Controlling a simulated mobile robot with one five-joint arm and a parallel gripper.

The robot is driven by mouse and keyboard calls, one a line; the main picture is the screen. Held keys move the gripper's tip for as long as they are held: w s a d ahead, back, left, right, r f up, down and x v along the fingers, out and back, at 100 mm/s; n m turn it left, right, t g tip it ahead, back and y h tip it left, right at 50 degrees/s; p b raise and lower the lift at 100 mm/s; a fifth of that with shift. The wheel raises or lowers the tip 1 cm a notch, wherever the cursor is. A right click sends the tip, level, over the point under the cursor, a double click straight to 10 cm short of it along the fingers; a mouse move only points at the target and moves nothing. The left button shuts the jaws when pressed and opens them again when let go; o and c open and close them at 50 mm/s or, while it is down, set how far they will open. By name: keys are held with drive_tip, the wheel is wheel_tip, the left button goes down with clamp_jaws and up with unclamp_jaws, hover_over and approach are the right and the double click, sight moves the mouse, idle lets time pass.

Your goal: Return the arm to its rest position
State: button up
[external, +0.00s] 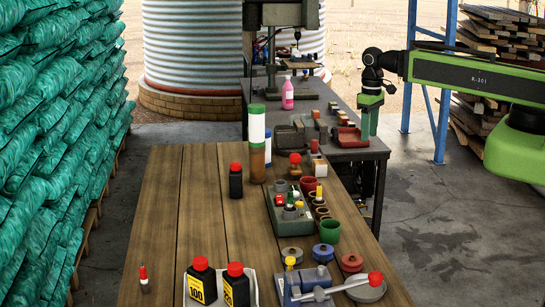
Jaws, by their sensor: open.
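The picture is too small to show the gap between the fingers or any contact with the bench.
A wooden table (165,200) bears black red-capped bottles (200,283), a green-topped tube (257,125), a green tray (289,218) and a blue clamp-like device (305,283). The grey bench bears a pink bottle (288,94) and a red vise-like tool (347,136). Blue rack posts (441,120) stand behind my arm.

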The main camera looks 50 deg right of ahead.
drive_tip(key=shift+w+f, duration=0.1)
wheel_tip(320, 180, down, 13)
drive_tip(key=b, duration=1.3)
